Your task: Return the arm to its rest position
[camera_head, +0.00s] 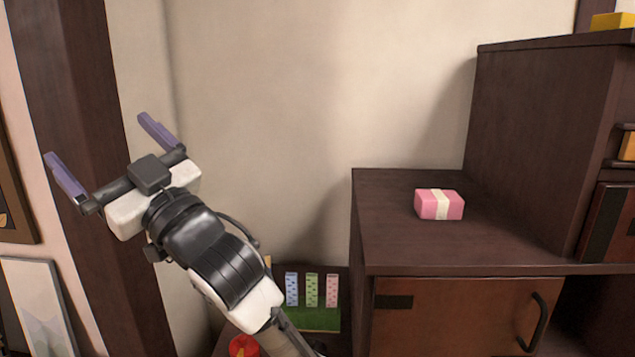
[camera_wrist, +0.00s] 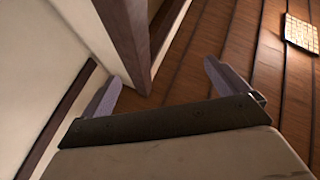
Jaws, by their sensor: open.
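My gripper (camera_head: 110,155) is raised at the left in the head view, in front of a dark wooden post. Its two purple fingers are wide apart with nothing between them. In the wrist view my gripper (camera_wrist: 160,85) also shows open and empty, with a wall and post at the left and a wooden ceiling or floor beyond; I cannot tell which. My arm reaches up from the bottom middle of the head view.
A pink box with a pale band (camera_head: 439,204) sits on the dark cabinet (camera_head: 390,240) at the right. Several patterned strips stand on a green base (camera_head: 318,319) low in the middle. A red object (camera_head: 243,346) is below. A dark post (camera_head: 85,130) stands behind my gripper.

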